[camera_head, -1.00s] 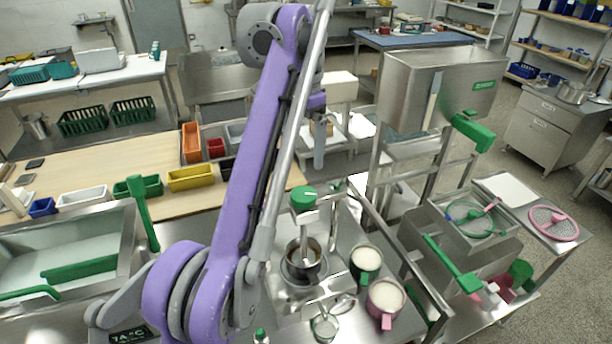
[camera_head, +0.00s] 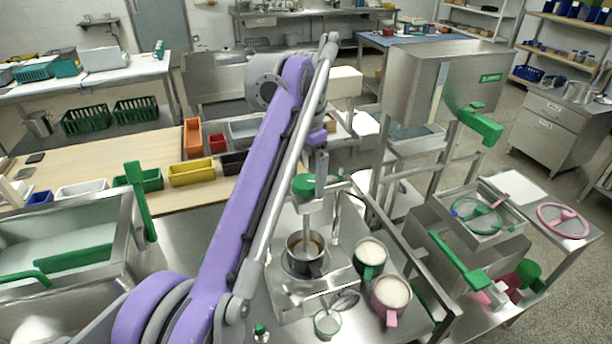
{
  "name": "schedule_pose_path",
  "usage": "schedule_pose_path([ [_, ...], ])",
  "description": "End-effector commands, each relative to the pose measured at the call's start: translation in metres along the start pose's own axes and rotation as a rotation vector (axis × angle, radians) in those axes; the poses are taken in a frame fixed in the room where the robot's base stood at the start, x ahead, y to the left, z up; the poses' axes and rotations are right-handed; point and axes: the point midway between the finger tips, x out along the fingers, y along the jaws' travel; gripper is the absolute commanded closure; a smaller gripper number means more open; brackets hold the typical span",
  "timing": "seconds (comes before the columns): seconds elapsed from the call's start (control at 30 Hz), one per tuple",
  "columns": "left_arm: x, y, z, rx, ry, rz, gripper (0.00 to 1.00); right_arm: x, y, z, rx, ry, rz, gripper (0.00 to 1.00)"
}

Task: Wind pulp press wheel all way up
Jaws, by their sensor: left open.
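A small steel press stands on the metal bench in the middle, with a green wheel (camera_head: 303,185) on top of its upright stem and a steel pot (camera_head: 305,262) below; I take this to be the pulp press wheel. My left arm, purple and grey, crosses the view from bottom left and bends down at its far end. My left gripper (camera_head: 321,168) points down, open, at the wheel's right side. It overlaps the wheel's edge in the picture; whether it touches cannot be told. My right gripper is not in view.
A green mug (camera_head: 370,256) and a pink mug (camera_head: 391,294) of pale contents stand right of the press. A glass cup (camera_head: 327,323) is in front. A tall steel hopper machine (camera_head: 430,90) and a steel box with green handles (camera_head: 470,245) stand further right.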

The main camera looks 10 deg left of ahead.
Motion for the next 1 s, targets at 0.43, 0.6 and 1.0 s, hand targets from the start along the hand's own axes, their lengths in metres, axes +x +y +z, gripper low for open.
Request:
schedule_pose_path([
  [0.43,0.000,0.000,0.000,0.000,0.000,0.000,0.77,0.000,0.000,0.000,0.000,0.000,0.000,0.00],
  [0.6,0.000,0.000,0.000,-0.005,0.000,0.000,0.82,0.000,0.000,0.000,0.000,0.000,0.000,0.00],
  [1.0,-0.003,0.000,-0.001,-0.176,0.001,0.000,0.82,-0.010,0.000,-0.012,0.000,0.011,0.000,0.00],
])
